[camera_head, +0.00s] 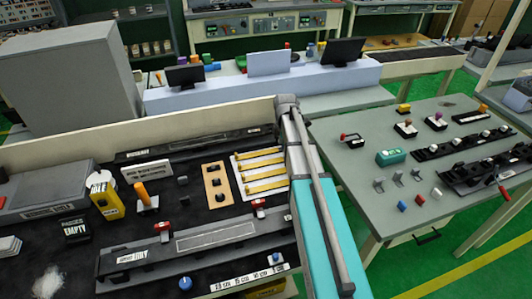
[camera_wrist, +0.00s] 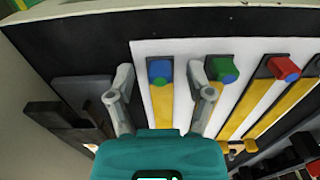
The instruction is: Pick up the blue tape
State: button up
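The blue tape (camera_wrist: 160,69) shows in the wrist view as a blue block at the upper end of the leftmost yellow strip, on a white board (camera_wrist: 145,48). My gripper (camera_wrist: 161,76) is open, with one finger on each side of the blue tape. The fingers look apart from it, but I cannot tell their height above the board. In the head view, the white board (camera_head: 238,176) with its yellow strips lies beside my arm. The blue end and my fingertips cannot be made out there.
A green block (camera_wrist: 222,69) on the neighbouring strip sits close to my right finger. A red block (camera_wrist: 284,68) is further right. A dark wall runs above the board. In the head view, a wooden plate with holes (camera_head: 212,171) lies left of the board.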

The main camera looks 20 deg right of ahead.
grip_shut()
jog(key=shift+r, duration=0.15)
notch_tip(320, 180, up, 2)
jog(key=shift+r+p, duration=0.1)
jog(key=shift+p, duration=1.15)
jog(key=s+a+r+p, duration=0.4)
jog(key=s+r+p, duration=0.6)
jog(key=s, duration=0.3)
jog(key=shift+s+a+r, duration=0.15)
jog(key=shift+a+r, duration=0.05)
jog(key=shift+r, duration=0.05)
